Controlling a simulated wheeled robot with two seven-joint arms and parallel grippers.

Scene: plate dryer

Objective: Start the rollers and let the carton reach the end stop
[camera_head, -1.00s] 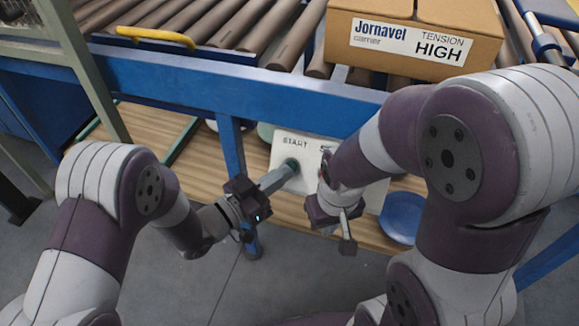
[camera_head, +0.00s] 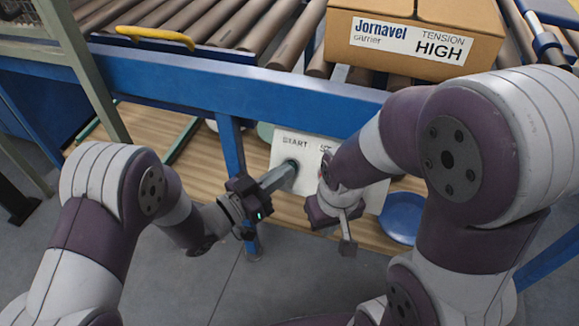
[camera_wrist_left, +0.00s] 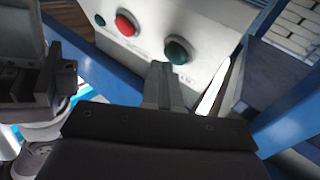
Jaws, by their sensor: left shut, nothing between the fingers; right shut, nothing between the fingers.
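The brown carton (camera_head: 400,62), labelled Jornavel and TENSION HIGH, sits on the rollers (camera_head: 275,35) at the upper right in the head view. Below the blue frame rail is a pale control box (camera_head: 284,147) marked START. In the left wrist view it carries a large green button (camera_wrist_left: 178,50), a red button (camera_wrist_left: 126,22) and a smaller green one (camera_wrist_left: 100,20). My left gripper (camera_head: 289,168) is shut and empty, its tips at the START button; contact cannot be told. My right gripper (camera_head: 347,246) is shut and empty, pointing down in front of the box; it also shows in the left wrist view (camera_wrist_left: 68,78).
A blue rail (camera_head: 200,82) runs across above the box, with a blue leg (camera_head: 231,145) beside my left gripper. A yellow handle (camera_head: 155,36) lies by the rollers. A blue round dish (camera_head: 402,217) rests on the wooden shelf (camera_head: 205,160). A blue bar (camera_head: 545,45) is right of the carton.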

